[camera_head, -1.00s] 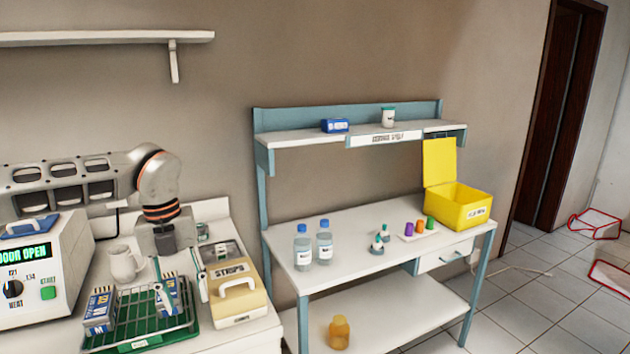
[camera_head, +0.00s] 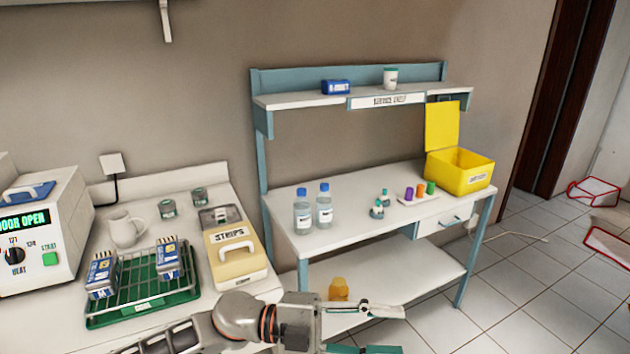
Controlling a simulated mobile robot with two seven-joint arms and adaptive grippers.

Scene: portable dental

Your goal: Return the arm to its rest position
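My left arm comes in along the bottom edge. My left gripper (camera_head: 396,331) is low in front of the counter and the service shelf unit, pointing right. Its two fingers are spread apart with nothing between them, so it is open; the lower finger is partly cut off by the frame's bottom edge. It is clear of the green rack (camera_head: 190,295) and the beige strips box (camera_head: 262,276). Two blue-and-white packs, a left one (camera_head: 101,276) and a right one (camera_head: 170,262), stand in the rack. My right gripper is not in view.
A steriliser reading DOOR OPEN (camera_head: 50,235), a white jug (camera_head: 122,230) and two small tins are on the counter. The shelf unit holds two bottles, small vials and a yellow box (camera_head: 462,182). An amber bottle (camera_head: 339,289) on its lower shelf appears just above my gripper.

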